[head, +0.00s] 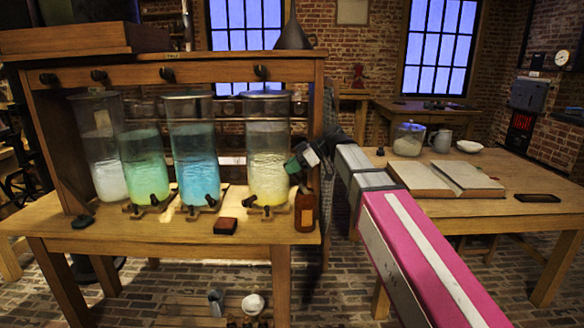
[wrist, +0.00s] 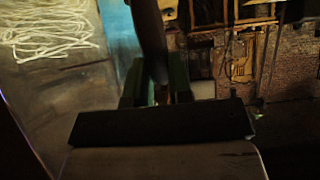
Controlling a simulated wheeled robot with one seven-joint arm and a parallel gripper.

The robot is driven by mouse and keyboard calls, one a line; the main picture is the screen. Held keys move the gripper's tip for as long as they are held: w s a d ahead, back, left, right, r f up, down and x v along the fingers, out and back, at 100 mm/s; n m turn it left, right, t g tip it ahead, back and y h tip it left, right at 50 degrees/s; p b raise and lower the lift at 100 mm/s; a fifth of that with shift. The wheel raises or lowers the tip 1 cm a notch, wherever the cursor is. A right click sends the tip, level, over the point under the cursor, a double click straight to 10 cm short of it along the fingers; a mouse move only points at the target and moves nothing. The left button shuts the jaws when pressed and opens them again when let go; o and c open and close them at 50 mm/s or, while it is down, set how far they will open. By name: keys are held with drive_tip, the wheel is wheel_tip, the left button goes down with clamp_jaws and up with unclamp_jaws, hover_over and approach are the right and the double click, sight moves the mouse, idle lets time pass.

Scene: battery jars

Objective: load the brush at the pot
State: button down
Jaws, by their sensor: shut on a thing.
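My gripper (head: 303,160) is at the right end of the jar bench, beside the pale yellow jar. In the wrist view its green pads (wrist: 155,88) are closed on a dark, slim handle (wrist: 150,40), which looks like the brush. The brush tip is not clear in either view. A brown bottle-like pot (head: 305,212) with a reddish label stands on the bench's front right corner, just below my gripper. I cannot tell whether the brush reaches into it.
Glass jars with white, green, blue (head: 197,165) and yellow (head: 268,160) contents stand under the bench's shelf. Their taps and a small dark red block (head: 225,226) are in front. A table at right holds an open book (head: 445,180), a jar, a jug and a bowl.

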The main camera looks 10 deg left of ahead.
idle(0.3)
drive_tip(key=shift+r, duration=3.5)
drive_tip(key=shift+d, duration=0.15)
